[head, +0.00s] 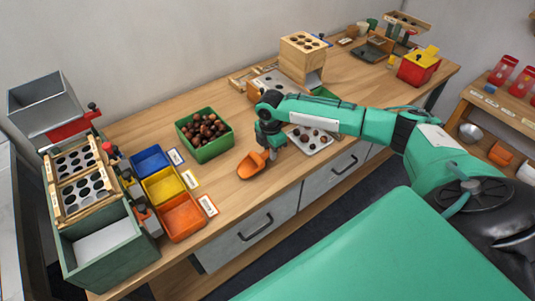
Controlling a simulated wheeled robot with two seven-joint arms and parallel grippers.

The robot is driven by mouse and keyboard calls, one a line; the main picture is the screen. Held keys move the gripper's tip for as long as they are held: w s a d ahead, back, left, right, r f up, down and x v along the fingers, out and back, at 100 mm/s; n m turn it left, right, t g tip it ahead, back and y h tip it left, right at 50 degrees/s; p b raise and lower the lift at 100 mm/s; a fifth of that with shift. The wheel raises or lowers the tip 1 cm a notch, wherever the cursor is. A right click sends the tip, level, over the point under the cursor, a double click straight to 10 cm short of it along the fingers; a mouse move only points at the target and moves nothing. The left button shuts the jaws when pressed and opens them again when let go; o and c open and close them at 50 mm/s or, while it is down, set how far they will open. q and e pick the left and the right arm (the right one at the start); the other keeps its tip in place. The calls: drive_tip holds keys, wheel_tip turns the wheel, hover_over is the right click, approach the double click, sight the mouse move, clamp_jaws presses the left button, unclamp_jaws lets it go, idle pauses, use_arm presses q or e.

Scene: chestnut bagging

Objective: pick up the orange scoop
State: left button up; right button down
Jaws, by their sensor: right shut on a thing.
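The orange scoop (251,166) is near the front edge of the wooden table, right of the green box. My right gripper (270,156) points down at the scoop's right end and is shut on its handle, which the fingers partly hide. I cannot tell whether the scoop touches the table or is just above it. The green box (207,154) of brown chestnuts stands just behind and left of the scoop. My left gripper is not in view.
Blue (150,161), yellow (163,186) and orange (182,217) trays stand at the left. A metal plate with dark round spots (310,139) lies right of my gripper. Bare tabletop (228,192) lies in front of the scoop.

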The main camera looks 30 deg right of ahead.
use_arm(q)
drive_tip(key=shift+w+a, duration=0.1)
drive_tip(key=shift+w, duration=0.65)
use_arm(e)
wheel_tip(320, 180, up, 19)
drive_tip(key=shift+r, duration=0.2)
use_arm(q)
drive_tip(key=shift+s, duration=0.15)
